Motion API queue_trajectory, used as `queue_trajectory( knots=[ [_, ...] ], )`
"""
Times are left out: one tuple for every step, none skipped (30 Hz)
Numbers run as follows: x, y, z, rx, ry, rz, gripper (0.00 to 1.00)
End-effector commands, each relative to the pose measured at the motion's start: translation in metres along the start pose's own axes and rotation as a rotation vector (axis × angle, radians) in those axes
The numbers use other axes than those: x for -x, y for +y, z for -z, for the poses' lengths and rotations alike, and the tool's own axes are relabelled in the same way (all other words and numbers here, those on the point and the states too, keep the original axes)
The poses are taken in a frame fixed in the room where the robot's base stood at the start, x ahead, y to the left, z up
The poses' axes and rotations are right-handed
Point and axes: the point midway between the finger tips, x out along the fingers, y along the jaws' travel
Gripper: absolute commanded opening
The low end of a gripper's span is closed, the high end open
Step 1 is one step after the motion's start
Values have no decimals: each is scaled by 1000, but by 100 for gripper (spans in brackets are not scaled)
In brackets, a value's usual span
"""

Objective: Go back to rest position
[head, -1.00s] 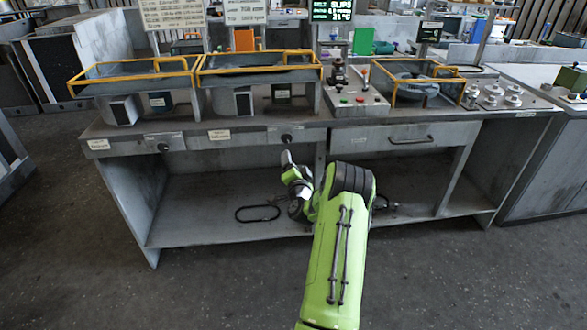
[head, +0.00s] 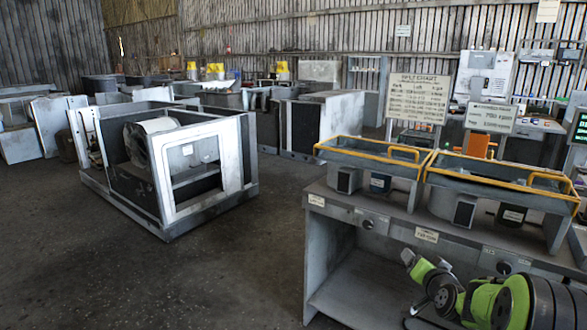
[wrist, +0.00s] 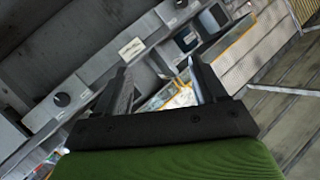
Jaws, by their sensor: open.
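My gripper (wrist: 160,78) is open and empty in the wrist view, with its two dark fingers apart. Its small end also shows at the lower right of the head view (head: 410,260), in front of the workbench (head: 335,210). My green arm fills the bottom right corner there, bent and partly cut off by the frame edge. In the wrist view the bench's grey front, with a dark knob (wrist: 62,99) and a pale label (wrist: 131,48), lies tilted beyond the fingers.
Two yellow-railed trays (head: 365,155) (head: 500,181) stand on the bench. An open-sided grey housing (head: 208,180) with a round drum (head: 152,140) stands on the floor at left. Dark floor (head: 240,265) between housing and bench is clear. More cabinets stand behind.

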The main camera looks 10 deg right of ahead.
Motion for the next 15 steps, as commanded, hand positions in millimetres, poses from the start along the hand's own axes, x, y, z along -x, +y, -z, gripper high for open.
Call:
queue_trajectory(
  knots=[
    [23,-44,-10,94,-80,23,71],
    [37,-63,-18,145,-131,27,71],
    [59,-86,-30,211,-196,31,71],
    [77,-100,-38,258,-241,32,71],
    [96,-112,-46,302,-284,30,71],
    [123,-126,-58,359,-340,29,71],
    [143,-134,-66,399,-378,27,71],
    [164,-140,-75,435,-415,23,71],
    [190,-144,-85,478,-460,20,71],
    [209,-146,-92,506,-490,16,71],
    [227,-146,-99,531,-519,14,71],
    [249,-145,-107,560,-554,11,71],
    [264,-143,-113,579,-579,9,71],
    [278,-140,-118,595,-602,7,71],
    [296,-137,-125,615,-631,7,71]
  ],
)
